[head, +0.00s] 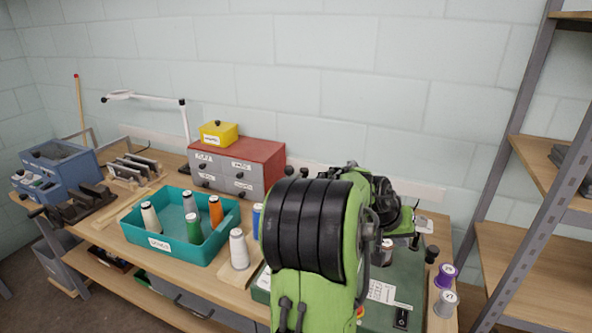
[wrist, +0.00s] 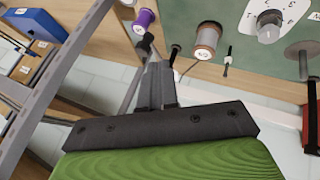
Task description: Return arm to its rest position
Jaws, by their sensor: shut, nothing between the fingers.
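My green and black arm (head: 312,235) stands large in the front middle of the head view and hides part of the bench behind it. My gripper (wrist: 150,52) shows in the wrist view with its grey fingers together and nothing held. Its tips appear near a purple spool (wrist: 145,20) and a copper-coloured spool (wrist: 207,40); I cannot tell the exact gap. In the head view the gripper end is largely lost behind my arm and among dark parts over the green machine plate (head: 405,272).
A teal tray (head: 160,248) with several thread cones stands left on the bench. A red-topped drawer box (head: 238,160) is behind. Purple (head: 443,276) and grey (head: 445,303) spools stand at the right edge, near a metal shelf rack (head: 540,160).

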